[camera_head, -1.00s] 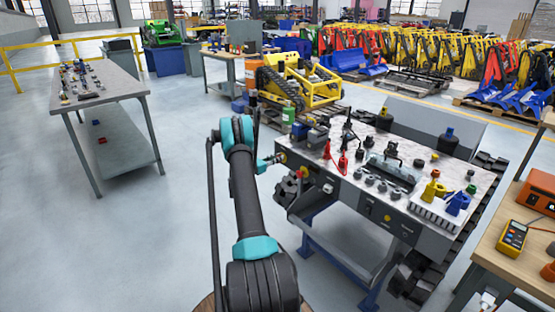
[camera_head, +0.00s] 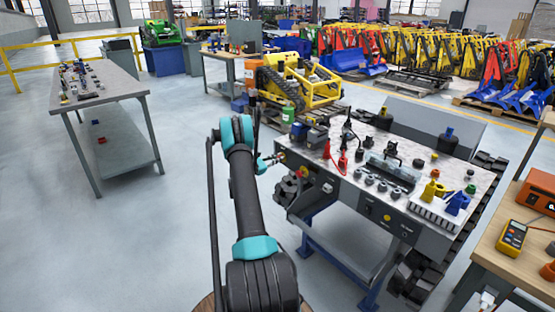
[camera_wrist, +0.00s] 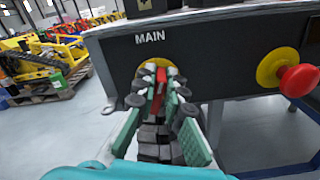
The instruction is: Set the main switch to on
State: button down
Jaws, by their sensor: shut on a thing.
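The main switch shows in the wrist view as a red handle (camera_wrist: 161,77) on a round yellow plate (camera_wrist: 178,69), under the word MAIN on the dark front panel (camera_wrist: 222,60). My gripper (camera_wrist: 160,93) is shut on the red handle, one finger on each side. The handle looks near upright; its lower part and much of the plate are hidden by the fingers. In the head view my gripper (camera_head: 277,156) is at the left end of the carrier's front panel, where the switch itself is too small to make out.
A red mushroom button (camera_wrist: 298,80) on a yellow base sits right of the switch. The carrier's top (camera_head: 400,152) holds bottles, red clamps and small parts. A wooden bench (camera_head: 505,225) with a yellow meter stands at right.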

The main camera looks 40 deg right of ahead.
jog(key=m, duration=0.3)
jog(key=shift+s+f+m, duration=0.15)
jog(key=shift+s+m, duration=0.05)
jog(key=shift+m, duration=0.1)
jog(key=m, duration=0.3)
jog(key=shift+s+f+m, duration=0.15)
jog(key=shift+f+m, duration=0.05)
jog(key=shift+m, duration=0.1)
jog(key=m, duration=0.6)
jog(key=shift+s+f, duration=0.1)
jog(key=shift+f, duration=0.25)
jog(key=shift+m, duration=0.3)
jog(key=c, duration=1.6)
grip_release()
jog(key=s+a, duration=0.1)
jog(key=a, duration=1.1)
